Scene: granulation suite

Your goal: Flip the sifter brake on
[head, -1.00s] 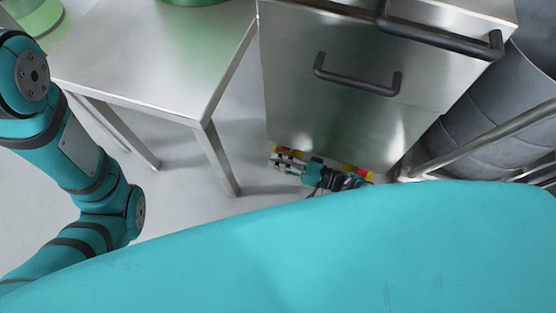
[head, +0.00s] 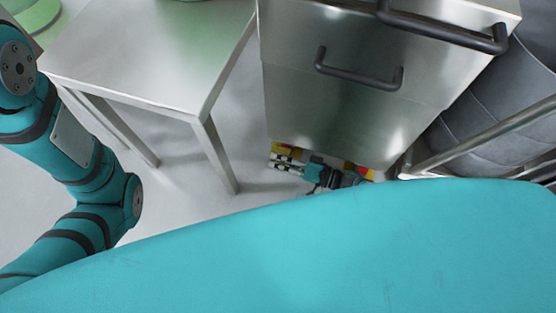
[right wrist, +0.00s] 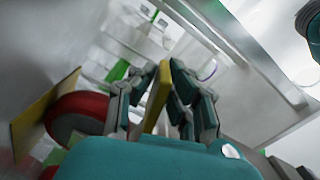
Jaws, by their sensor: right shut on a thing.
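A thin yellow lever (right wrist: 155,99), which I take to be the sifter brake, stands between the fingers of my right gripper in the right wrist view. My right gripper (right wrist: 163,80) is shut on it. In the head view my right gripper (head: 281,164) is small and low, beside the bottom edge of a steel cabinet. A red and yellow patch (head: 284,148) shows just behind it. A red round knob (right wrist: 76,115) on a yellow plate (right wrist: 32,120) is left of the gripper in the wrist view. My left gripper is out of view; only its arm shows.
The steel cabinet (head: 345,115) with dark handles (head: 358,78) rises above the gripper. A steel table (head: 150,60) stands to the left, with bare floor between. A grey drum (head: 485,110) and metal rail (head: 490,140) are at the right.

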